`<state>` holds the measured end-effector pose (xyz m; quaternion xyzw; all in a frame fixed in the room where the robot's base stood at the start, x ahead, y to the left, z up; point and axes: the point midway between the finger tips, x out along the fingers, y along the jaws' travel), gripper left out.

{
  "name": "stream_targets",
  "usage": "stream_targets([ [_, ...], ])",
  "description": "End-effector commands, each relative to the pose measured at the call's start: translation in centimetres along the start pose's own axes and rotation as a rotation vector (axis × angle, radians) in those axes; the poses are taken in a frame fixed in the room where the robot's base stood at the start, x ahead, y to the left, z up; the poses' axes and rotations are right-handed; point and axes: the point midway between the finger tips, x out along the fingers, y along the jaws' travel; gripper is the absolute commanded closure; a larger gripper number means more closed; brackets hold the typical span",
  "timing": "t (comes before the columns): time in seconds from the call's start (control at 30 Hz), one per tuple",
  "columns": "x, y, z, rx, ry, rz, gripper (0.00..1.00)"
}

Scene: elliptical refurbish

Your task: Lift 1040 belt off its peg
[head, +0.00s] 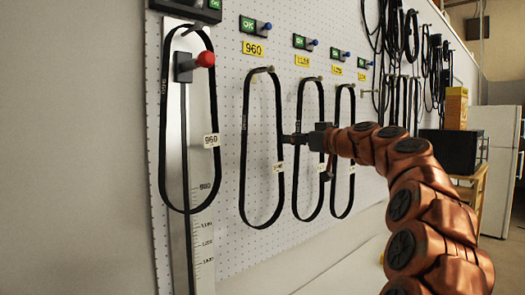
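Several black belts hang as long loops on pegs on the white pegboard. One belt (244,150) hangs under the yellow 960 label. To its right hang a second belt (298,105) and a third belt (337,110), under yellow labels too small to read surely, so I cannot tell which is 1040. My gripper (303,143) is in front of these belts at mid-height. One dark part reaches left toward the right strand of the belt under 960; another hangs down by the middle belt. Contact and finger opening are unclear.
A belt tagged 960 (162,130) hangs on a measuring rig with a red knob (205,59) and ruler at left. Green OK boxes (248,25) sit above the labels. More belts (385,40) hang farther right. A black box (452,150) and white fridge (498,165) stand beyond.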

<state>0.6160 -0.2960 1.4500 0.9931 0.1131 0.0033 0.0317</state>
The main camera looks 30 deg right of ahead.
Motion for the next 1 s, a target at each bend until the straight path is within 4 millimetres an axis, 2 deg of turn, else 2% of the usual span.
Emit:
stream_targets([
  [0.4, 4.8, -0.2, 0.0, -0.001, 0.000, 0.000, 0.66],
  [0.73, 5.4, -0.3, 0.2, 0.000, 0.001, -0.002, 0.66],
  [1.0, 5.4, -0.3, 0.2, 0.000, 0.001, -0.002, 0.94],
])
